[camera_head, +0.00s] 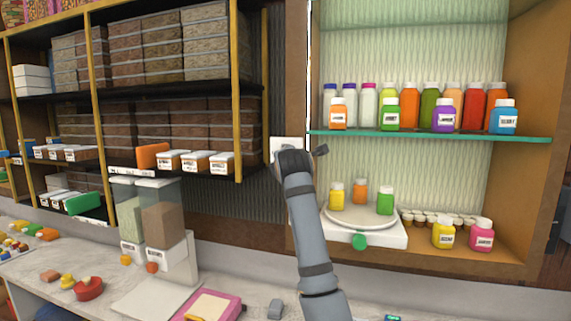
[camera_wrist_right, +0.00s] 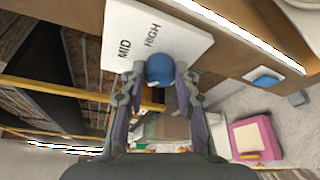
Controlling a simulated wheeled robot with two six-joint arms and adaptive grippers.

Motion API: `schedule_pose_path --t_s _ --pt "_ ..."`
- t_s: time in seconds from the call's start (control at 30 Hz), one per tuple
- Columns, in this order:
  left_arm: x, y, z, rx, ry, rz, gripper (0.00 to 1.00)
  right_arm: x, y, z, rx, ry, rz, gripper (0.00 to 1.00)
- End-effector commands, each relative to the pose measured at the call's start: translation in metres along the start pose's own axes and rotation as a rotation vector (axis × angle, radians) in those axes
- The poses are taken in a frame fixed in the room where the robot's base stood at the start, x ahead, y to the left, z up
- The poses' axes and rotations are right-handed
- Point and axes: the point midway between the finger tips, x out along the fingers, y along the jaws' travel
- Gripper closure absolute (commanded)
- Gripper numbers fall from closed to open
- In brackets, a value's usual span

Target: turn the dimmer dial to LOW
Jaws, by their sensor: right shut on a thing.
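The dimmer dial (camera_wrist_right: 160,68) is a round blue knob on a white plate (camera_wrist_right: 183,35) in the right wrist view. The plate reads MID and HIGH; no LOW marking shows, and I cannot tell which mark the dial points to. My right gripper (camera_wrist_right: 161,82) is shut on the dial, one finger on each side. In the head view, the white plate (camera_head: 284,144) is on the wooden post, and my right gripper (camera_head: 296,160) is up against it, hiding the dial. My left gripper is in neither view.
Right of the post are a glass shelf (camera_head: 430,134) with bottles and a white scale (camera_head: 385,234) holding several small jars. Left are racks of boxes and a clear dispenser (camera_head: 165,215). A pink box (camera_head: 212,305) lies on the counter below.

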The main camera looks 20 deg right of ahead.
Motion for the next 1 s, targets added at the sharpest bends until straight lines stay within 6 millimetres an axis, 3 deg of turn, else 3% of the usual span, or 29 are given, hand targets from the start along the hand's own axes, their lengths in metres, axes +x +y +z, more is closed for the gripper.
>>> schedule_pose_path --t_s 0.33,0.87,0.9,1.0 --pt "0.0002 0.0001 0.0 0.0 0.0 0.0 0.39 0.0005 0.0002 -0.0012 -0.115 0.002 -0.05 1.0" --pt "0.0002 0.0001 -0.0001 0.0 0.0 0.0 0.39 0.0009 -0.0007 -0.0015 -0.133 0.002 -0.06 1.0" --pt "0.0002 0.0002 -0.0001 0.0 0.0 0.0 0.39 0.0009 -0.0007 -0.0016 -0.133 0.003 -0.06 0.65" --pt "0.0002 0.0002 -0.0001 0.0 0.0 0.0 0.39 0.0008 -0.0004 -0.0014 -0.133 0.002 -0.059 0.52"
